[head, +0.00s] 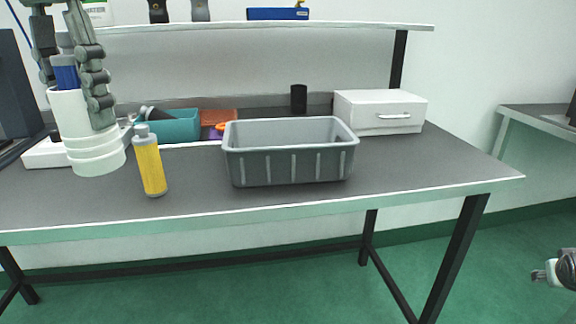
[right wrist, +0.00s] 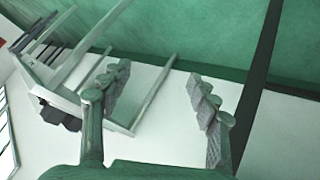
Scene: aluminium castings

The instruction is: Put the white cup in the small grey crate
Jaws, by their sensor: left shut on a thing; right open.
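The white cup (head: 97,155) is at the left of the head view, above or on the workbench; I cannot tell whether its base touches. My left gripper (head: 72,85) comes down from the top left and is shut on the cup, one finger in front of its wall. A blue thing (head: 66,77) shows at the cup's top, between the fingers. The small grey crate (head: 290,166) stands upright mid-bench, right of the cup; the visible part of its inside looks empty. My right gripper (right wrist: 160,75) is open and empty, away from the bench; part shows at the head view's right edge (head: 545,275).
A yellow bottle (head: 151,167) stands between cup and crate. Behind are a teal bin (head: 181,126), a black cylinder (head: 298,98) and a white drawer box (head: 379,112). A shelf (head: 250,27) runs above the back. The bench right of the crate (head: 420,165) is clear.

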